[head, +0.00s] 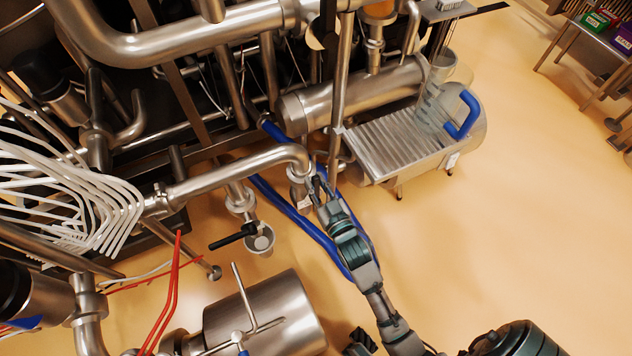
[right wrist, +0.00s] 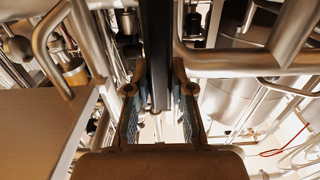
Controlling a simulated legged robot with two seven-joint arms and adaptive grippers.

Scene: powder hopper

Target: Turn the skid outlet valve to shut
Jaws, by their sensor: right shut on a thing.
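My right gripper (head: 318,190) reaches up from the bottom of the head view to the downturned end of a steel pipe (head: 245,172). In the right wrist view its two fingers (right wrist: 156,95) stand on either side of a dark upright bar (right wrist: 157,45), shut on it. The bar looks like the valve handle; in the head view the gripper mostly hides it. The valve body (head: 301,182) shows partly beside the fingers, under the pipe end. The handle's exact angle to the pipe cannot be told. My left gripper is not in view.
Blue hoses (head: 290,212) run on the floor close to my right gripper. Another valve with a black handle (head: 233,236) is to the left. A steel tank (head: 262,318) stands at the bottom. A machine with a ribbed top (head: 395,140) stands at upper right.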

